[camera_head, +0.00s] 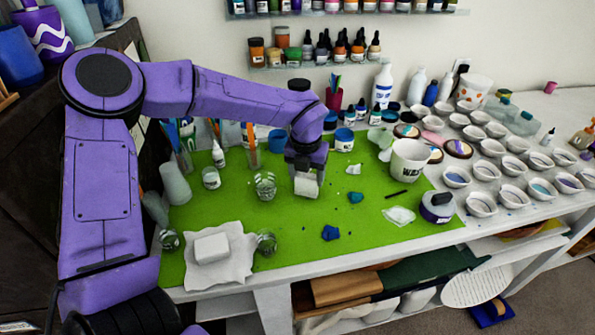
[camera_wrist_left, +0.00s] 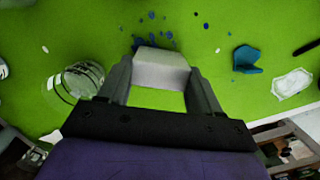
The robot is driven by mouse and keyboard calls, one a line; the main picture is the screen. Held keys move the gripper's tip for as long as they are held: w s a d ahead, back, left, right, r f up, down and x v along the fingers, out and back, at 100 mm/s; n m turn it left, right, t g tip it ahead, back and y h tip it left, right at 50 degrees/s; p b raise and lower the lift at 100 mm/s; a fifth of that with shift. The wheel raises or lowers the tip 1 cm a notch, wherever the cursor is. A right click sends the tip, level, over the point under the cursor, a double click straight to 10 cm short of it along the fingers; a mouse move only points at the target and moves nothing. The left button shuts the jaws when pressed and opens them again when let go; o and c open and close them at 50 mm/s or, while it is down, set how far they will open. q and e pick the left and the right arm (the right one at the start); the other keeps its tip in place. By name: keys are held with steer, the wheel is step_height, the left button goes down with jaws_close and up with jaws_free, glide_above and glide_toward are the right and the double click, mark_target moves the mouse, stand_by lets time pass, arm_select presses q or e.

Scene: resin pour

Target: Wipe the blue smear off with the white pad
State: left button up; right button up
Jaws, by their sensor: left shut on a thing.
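My left gripper (camera_head: 306,178) is shut on a white pad (camera_head: 307,184), a small block held low over the green mat (camera_head: 300,245). In the left wrist view the pad (camera_wrist_left: 162,68) sits between the two fingertips (camera_wrist_left: 160,80). The blue smear (camera_wrist_left: 165,38) shows there as scattered blue spots and dabs on the mat, just beyond the pad and partly hidden by it. In the head view the gripper and arm hide most of that spot. I cannot tell whether the pad touches the mat. My right gripper is out of view.
A clear glass (camera_head: 265,186) stands left of the gripper. A white block (camera_head: 211,247) rests on a cloth (camera_head: 240,272) at front left. The front middle mat is mostly clear.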

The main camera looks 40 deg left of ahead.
arm_select(q)
steer(key=shift+s+d+f, duration=0.15)
steer(key=shift+s+d, duration=0.3)
steer(key=shift+s, duration=0.2)
steer(key=r+p, duration=0.1)
steer(key=d+r, duration=0.1)
steer(key=r, duration=0.1)
steer(key=shift+s+r+p, duration=0.15)
steer(key=shift+p, duration=0.2)
steer(key=shift+a+r+p, duration=0.25)
steer(key=shift+r+p, duration=0.4)
steer(key=shift+r, duration=0.05)
steer(key=shift+r+p, duration=1.55)
steer(key=shift+r, duration=0.35)
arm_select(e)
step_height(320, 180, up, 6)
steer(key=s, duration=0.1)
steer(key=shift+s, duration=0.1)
